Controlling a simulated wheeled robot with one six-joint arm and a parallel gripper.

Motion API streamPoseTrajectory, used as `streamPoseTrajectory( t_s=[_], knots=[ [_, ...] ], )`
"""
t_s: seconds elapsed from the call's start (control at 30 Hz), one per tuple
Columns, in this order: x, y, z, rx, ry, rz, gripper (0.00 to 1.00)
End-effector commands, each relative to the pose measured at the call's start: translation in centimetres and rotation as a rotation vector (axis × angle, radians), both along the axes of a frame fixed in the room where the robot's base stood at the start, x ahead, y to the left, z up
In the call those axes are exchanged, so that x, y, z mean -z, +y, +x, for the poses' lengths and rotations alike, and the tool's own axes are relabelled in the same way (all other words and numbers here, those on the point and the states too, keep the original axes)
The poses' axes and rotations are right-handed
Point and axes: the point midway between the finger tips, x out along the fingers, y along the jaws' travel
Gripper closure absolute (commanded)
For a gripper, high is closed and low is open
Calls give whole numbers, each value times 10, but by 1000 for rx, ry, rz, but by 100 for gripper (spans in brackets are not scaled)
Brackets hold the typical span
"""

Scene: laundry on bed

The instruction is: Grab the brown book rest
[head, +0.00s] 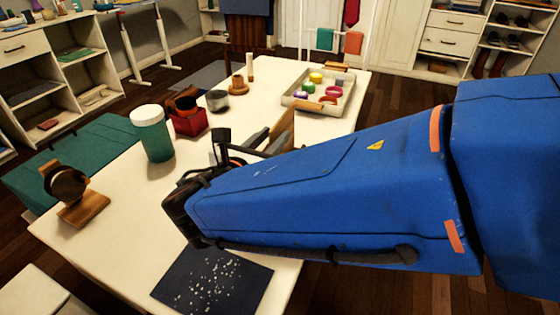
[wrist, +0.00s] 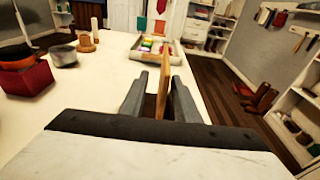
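The brown book rest (head: 284,128) looks like an upright wooden panel near the table's right edge, partly hidden behind my arm in the head view. In the wrist view the book rest (wrist: 163,88) is seen nearly edge-on, between the two grey fingers of my gripper (wrist: 160,98). One finger is on each side of it. A gap shows on the left side, and the right finger is very close to it. My gripper is open around the panel. Its lower part is hidden by the gripper body.
A tray (head: 289,102) with colourful items stands beyond on the white table (head: 120,205). To the left are a red box (head: 188,124), a grey pot (head: 217,101), a green jar (head: 152,137) and a headphone stand (head: 84,208). A dark speckled mat (head: 212,284) lies in front.

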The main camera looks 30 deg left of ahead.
Motion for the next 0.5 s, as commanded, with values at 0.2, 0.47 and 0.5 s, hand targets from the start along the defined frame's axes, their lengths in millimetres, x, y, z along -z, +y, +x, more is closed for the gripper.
streamPoseTrajectory(
  t_s=[0.2,0.47,0.5],
  knots=[
    [2,-3,22,3,-1,0,71],
    [6,-1,49,1,0,0,71],
    [6,-1,50,1,0,0,71]
  ],
)
